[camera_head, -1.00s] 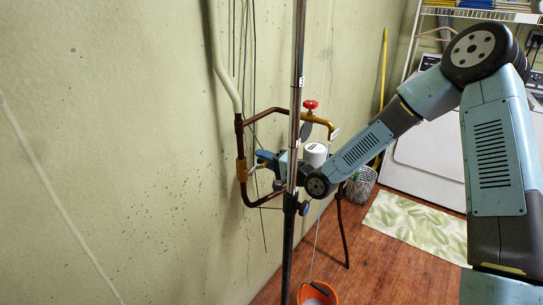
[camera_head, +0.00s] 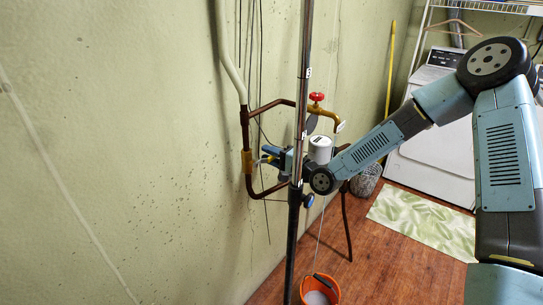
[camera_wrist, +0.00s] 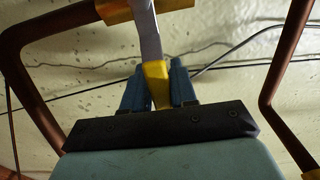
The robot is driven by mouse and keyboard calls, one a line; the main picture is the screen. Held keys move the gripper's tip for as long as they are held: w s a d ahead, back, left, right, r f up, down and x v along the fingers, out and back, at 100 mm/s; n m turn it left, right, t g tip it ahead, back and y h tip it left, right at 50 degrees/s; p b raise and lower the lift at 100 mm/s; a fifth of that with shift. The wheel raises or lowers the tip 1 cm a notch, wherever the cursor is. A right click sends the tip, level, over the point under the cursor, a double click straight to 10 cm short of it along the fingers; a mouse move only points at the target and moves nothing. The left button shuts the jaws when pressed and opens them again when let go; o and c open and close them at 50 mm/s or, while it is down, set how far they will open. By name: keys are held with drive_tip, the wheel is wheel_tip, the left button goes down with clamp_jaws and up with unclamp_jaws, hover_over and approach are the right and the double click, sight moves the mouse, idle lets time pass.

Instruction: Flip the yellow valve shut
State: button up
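The valve's yellow lever handle (camera_wrist: 155,82) stands between the two blue fingers of my gripper (camera_wrist: 157,85) in the wrist view. The fingers lie close along both sides of it and leave no clear gap. The bare metal part of the lever (camera_wrist: 148,30) runs up to a brass body (camera_wrist: 130,8) at the top edge. In the head view the brass valve body (camera_head: 247,162) sits on a brown pipe by the wall, with my gripper (camera_head: 268,153) at its right. A steel pole partly hides my wrist there.
The vertical pole (camera_head: 299,130) stands in front of my wrist. Brown pipes (camera_wrist: 285,75) flank my gripper. A brass tap with a red knob (camera_head: 317,97) is above right. An orange bucket (camera_head: 334,290) stands on the floor below. A washer (camera_head: 440,150) is at the back.

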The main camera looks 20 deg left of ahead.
drive_tip(key=o, duration=0.4)
drive_tip(key=shift+c, duration=0.2)
drive_tip(key=v, duration=1.3)
drive_tip(key=shift+d, duration=0.4)
drive_tip(key=shift+s+f, duration=0.1)
drive_tip(key=shift+f, duration=0.05)
